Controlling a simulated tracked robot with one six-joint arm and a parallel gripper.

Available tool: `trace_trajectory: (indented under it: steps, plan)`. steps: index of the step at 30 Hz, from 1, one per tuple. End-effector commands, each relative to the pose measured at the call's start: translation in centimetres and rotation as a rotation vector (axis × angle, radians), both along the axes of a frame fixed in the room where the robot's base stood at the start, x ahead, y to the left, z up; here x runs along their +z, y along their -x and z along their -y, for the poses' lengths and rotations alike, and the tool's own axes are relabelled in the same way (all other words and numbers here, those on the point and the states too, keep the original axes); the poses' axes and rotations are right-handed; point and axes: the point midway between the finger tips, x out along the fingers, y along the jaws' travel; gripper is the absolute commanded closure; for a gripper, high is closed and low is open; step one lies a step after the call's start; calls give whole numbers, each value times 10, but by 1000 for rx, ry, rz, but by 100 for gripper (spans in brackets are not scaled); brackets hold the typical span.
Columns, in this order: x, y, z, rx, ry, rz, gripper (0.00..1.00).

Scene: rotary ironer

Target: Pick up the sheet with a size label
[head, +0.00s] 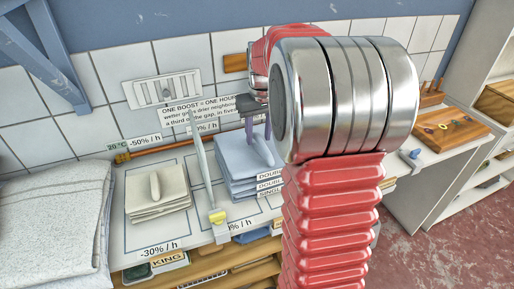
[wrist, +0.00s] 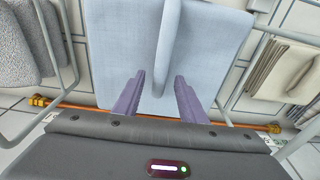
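A stack of folded light blue sheets (head: 238,160) lies on the pale shelf in the head view. Labels on its front edges read DOUB..., DOUB... and SINGL..., partly covered by my arm. A pale upright loop or handle stands on its top; in the wrist view the handle (wrist: 168,45) crosses the blue top sheet (wrist: 215,40). My gripper (head: 257,128) is above the stack. In the wrist view its purple fingers (wrist: 160,82) are apart, with the handle's near end between them in the picture. I cannot tell whether they touch it. A KING label (head: 170,261) shows lower down.
A cream folded stack (head: 158,194) with its own handle lies left of the blue one. A thick whitish-grey textile pile (head: 50,225) fills the far left. A copper pipe (head: 150,151) runs behind.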

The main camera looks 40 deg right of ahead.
Motion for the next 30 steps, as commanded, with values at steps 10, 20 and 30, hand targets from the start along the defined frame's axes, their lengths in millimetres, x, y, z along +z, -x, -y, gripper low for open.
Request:
trace_trajectory:
  steps: [10, 20, 30]
  plan:
    - [0, 0, 0, 0, 0, 0, 71]
    - [0, 0, 0, 0, 0, 0, 94]
    - [0, 0, 0, 1, 0, 0, 100]
